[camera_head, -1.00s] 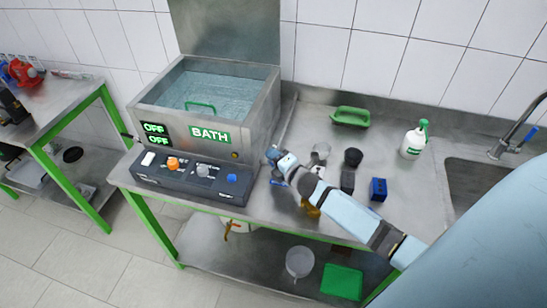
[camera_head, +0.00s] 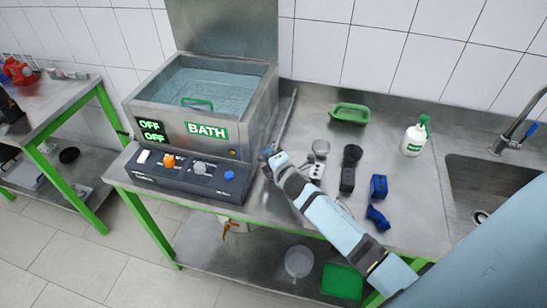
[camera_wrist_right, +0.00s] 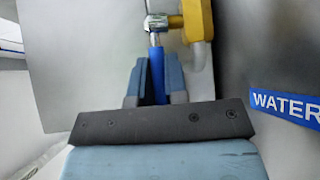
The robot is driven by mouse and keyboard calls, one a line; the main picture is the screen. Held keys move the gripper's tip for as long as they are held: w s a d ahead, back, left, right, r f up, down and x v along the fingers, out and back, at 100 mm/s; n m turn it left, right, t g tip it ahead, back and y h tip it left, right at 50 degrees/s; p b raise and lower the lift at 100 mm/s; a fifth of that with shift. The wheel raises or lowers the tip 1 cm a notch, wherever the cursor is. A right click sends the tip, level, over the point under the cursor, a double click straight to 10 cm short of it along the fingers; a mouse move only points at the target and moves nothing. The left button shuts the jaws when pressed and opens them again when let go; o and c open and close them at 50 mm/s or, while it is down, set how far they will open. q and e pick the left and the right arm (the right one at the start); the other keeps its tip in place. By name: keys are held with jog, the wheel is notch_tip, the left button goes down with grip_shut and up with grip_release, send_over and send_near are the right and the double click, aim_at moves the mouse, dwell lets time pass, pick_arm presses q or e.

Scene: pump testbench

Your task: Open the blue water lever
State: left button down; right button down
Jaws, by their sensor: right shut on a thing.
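A blue label reading WATER (camera_wrist_right: 286,104) is at the right of that view. In the head view my right gripper (camera_head: 268,153) is beside the right side of the bath (camera_head: 130,103), and the lever cannot be made out there. My left gripper is not in view.
A yellow part (camera_wrist_right: 198,22) is close beside the brass fitting. A control box (camera_head: 190,180) stands in front of the bath. Blue parts (camera_head: 378,186), a dark tool (camera_head: 349,168), a green tray (camera_head: 350,113) and a bottle (camera_head: 414,138) are on the bench.

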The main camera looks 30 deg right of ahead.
jog(key=c, duration=1.4)
grip_release()
jog(key=s, duration=0.4)
jog(key=s+r+b, duration=0.1)
jog(key=s, duration=0.7)
jog(key=shift+s+a+r+b, duration=0.2)
jog(key=shift+a+r+b, duration=0.1)
jog(key=shift+a, duration=0.05)
jog(key=shift+s+r, duration=0.15)
jog(key=shift+s, duration=0.45)
